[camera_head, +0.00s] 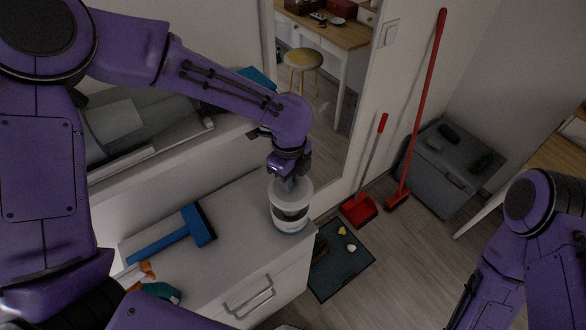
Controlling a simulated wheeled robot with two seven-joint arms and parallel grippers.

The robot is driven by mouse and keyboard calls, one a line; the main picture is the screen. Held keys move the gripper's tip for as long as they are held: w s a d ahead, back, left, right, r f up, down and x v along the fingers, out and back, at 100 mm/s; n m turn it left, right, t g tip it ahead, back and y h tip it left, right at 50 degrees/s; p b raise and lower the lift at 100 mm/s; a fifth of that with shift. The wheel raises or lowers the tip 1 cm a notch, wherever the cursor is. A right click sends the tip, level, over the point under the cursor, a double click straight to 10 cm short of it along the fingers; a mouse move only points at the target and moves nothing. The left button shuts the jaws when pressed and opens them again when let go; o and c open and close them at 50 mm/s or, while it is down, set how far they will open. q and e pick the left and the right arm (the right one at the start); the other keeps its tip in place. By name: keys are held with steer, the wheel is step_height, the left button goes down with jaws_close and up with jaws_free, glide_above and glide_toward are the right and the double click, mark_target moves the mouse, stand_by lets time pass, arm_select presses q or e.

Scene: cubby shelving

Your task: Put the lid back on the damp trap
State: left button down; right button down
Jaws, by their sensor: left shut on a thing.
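The damp trap (291,224) is a whitish, round tub with a dark band and a label low on its side. It stands upright near the right end of the white cabinet top. My left gripper (287,182) points down over it and is shut on the pale lid (292,194). The lid is right above the tub, in line with it. From this angle I cannot tell whether the lid touches the rim. The gripper hides part of the lid's top. My right arm shows at the lower right, but its gripper is out of view.
A blue squeegee-like tool (165,241) lies left of the trap on the cabinet (235,232). Orange and green items (160,291) are at the front left. A dark mat (338,265), red dustpan (358,209), red broom (398,198) and grey bin (435,180) stand on the floor beyond.

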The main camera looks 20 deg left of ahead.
arm_select(q)
steer(key=shift+f, duration=0.15)
steer(key=shift+s+f+b, duration=0.3)
steer(key=shift+f+b, duration=0.1)
steer(key=shift+b, duration=0.4)
step_height(320, 180, down, 3)
steer(key=b, duration=0.4)
steer(key=shift+w+a+f, duration=0.1)
steer(key=shift+w+f, duration=0.05)
steer(key=shift+f, duration=0.9)
steer(key=shift+r+p, duration=0.1)
steer(key=shift+p, duration=0.5)
steer(key=shift+f+p, duration=0.2)
steer(key=shift+p, duration=0.15)
stand_by(0.3)
steer(key=shift+p, duration=0.4)
stand_by(0.4)
